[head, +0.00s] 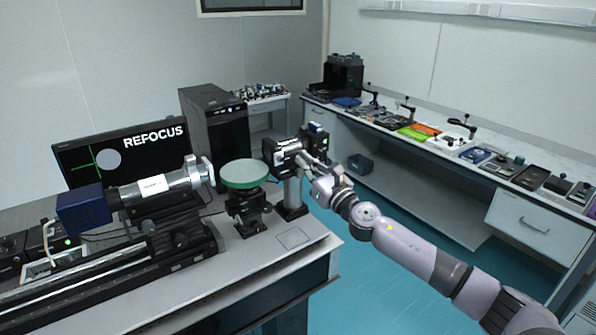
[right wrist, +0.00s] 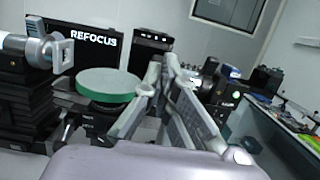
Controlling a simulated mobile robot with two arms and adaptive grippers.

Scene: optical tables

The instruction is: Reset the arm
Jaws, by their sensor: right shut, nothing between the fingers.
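My right arm comes in from the right in the head view. Its gripper (head: 308,160) is up beside the black device on a post (head: 287,152), at the right end of the optical table (head: 262,290). The fingers are shut and empty, and I cannot tell whether they touch the device. In the right wrist view the gripper's fingers (right wrist: 167,62) point forward and meet at the tips. A round green-rimmed disc (head: 244,173) on a black mount stands to the left of the gripper. It also shows in the right wrist view (right wrist: 108,83). My left gripper is not in view.
A monitor (head: 125,152) reading REFOCUS and a black computer tower (head: 215,135) stand behind. A blue and silver optical tube (head: 150,190) lies on a rail at left. A side bench (head: 440,150) with several tools runs along the right. Blue floor lies between.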

